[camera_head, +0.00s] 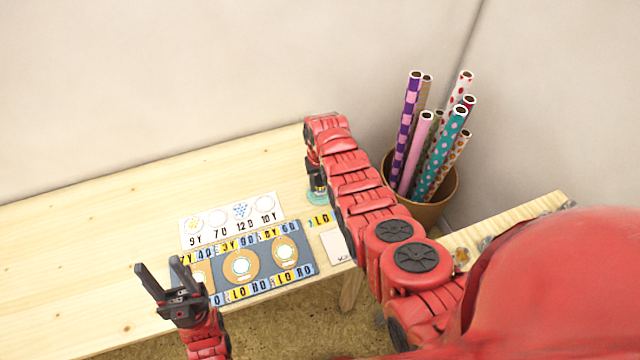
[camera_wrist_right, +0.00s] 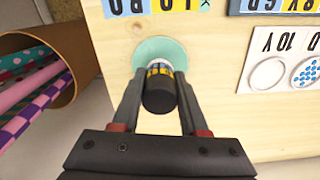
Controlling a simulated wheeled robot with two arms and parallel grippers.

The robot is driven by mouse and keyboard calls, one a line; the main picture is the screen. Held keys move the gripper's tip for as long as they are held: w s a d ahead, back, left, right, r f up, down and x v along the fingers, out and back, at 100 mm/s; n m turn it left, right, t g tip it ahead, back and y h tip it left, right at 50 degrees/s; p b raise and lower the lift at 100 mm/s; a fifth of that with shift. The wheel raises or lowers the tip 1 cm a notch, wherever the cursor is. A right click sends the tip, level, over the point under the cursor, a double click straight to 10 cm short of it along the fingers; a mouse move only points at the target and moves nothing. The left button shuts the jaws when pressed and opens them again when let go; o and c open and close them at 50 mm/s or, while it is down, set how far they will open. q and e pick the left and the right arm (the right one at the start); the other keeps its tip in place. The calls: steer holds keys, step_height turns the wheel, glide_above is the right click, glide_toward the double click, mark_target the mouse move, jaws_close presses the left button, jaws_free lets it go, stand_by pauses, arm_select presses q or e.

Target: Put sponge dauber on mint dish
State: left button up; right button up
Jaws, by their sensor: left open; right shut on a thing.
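The sponge dauber (camera_wrist_right: 159,92) has a dark barrel, a yellow-and-black band and a pale end. My right gripper (camera_wrist_right: 156,76) is shut on it, one finger on each side. The dauber's pale end is over the mint dish (camera_wrist_right: 148,50), a round pale green disc on the table; I cannot tell whether they touch. In the head view the mint dish (camera_head: 317,198) shows only in part, under my right gripper (camera_head: 317,178), and my right arm blocks much there. My left gripper (camera_head: 159,266) is open and empty near the table's front edge.
A blue board (camera_head: 262,268) with round gold pads and lettered strips lies on the table. A white card (camera_head: 230,219) with printed circles lies behind it. A small white card (camera_head: 337,246) lies to its right. A bin (camera_head: 440,208) of patterned rolls stands right of my right arm. The table's left is clear.

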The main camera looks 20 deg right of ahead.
steer(key=shift+f, duration=0.55)
steer(key=shift+f, duration=0.2)
steer(key=o, duration=1.1)
steer(key=shift+r, duration=0.1)
